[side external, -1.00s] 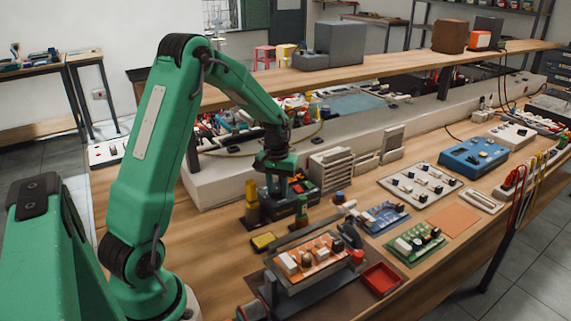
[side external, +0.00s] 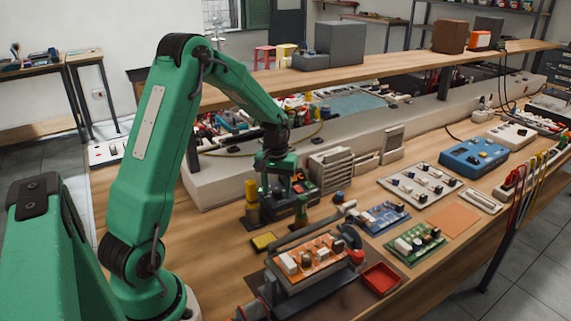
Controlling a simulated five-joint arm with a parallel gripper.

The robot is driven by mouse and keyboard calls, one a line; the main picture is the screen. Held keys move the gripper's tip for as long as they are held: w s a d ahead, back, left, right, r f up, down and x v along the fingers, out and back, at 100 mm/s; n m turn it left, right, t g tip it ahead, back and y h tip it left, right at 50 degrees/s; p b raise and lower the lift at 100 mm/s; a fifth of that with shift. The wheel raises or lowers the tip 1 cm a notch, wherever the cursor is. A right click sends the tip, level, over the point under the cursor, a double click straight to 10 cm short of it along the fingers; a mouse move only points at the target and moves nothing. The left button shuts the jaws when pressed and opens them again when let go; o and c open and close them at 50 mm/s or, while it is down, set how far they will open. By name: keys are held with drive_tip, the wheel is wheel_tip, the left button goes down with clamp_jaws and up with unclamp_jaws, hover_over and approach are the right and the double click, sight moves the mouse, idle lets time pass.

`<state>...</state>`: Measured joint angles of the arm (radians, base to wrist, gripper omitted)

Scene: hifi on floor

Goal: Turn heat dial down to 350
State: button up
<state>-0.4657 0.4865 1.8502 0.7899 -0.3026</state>
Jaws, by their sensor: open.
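My gripper (side external: 277,184) points down at the middle of the bench, with its jaws open. It is over or beside a small dark unit with a red front (side external: 304,185). The gripper partly hides this unit, and I cannot tell whether they touch. I cannot make out a heat dial or any number on the unit at this size.
A yellow-and-dark post (side external: 252,205) stands just left of the gripper. An orange circuit board (side external: 308,257) sits on a raised holder in front. A red tray (side external: 381,279), a green board (side external: 415,243) and a blue box (side external: 474,157) lie to the right. Bare wood (side external: 190,238) shows at left.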

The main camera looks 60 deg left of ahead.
sight(277, 192)
drive_tip(key=shift+r, duration=0.15)
drive_tip(key=shift+r, duration=3.8)
drive_tip(key=shift+s, duration=0.1)
drive_tip(key=shift+d+r, duration=0.35)
drive_tip(key=shift+r, duration=0.05)
drive_tip(key=s+d+r+m+t, duration=0.2)
drive_tip(key=s+d+r+m, duration=0.3)
drive_tip(key=d+r, duration=0.4)
drive_tip(key=s+d+r+m+t, duration=0.1)
drive_tip(key=s+d+m+t, duration=0.2)
drive_tip(key=s+d, duration=0.7)
drive_tip(key=s, duration=0.3)
drive_tip(key=shift+d+m, duration=0.3)
drive_tip(key=shift+m, duration=0.1)
